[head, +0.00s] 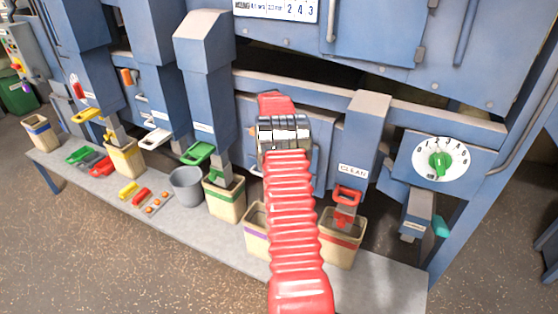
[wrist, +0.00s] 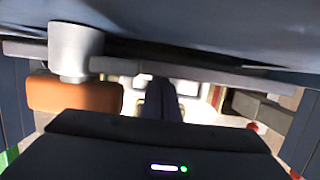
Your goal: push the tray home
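No part is marked plainly as the tray, and I cannot tell which one it is. Coloured loop handles stick out under the blue chutes in the head view: a white one (head: 155,137), a green one (head: 198,153) and a red one (head: 347,194). My red ribbed arm reaches up the middle, with its metal joint (head: 284,135) in front of a blue panel; the gripper's fingertips are hidden there. In the wrist view an orange block (wrist: 75,95) and a grey bar with a round boss (wrist: 76,50) are close.
A long grey bench (head: 385,285) carries several cream bins, including a green-banded one (head: 225,198), and a grey bucket (head: 186,187). A white dial with a green knob (head: 440,160) is at the right. Open speckled floor lies at the front left.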

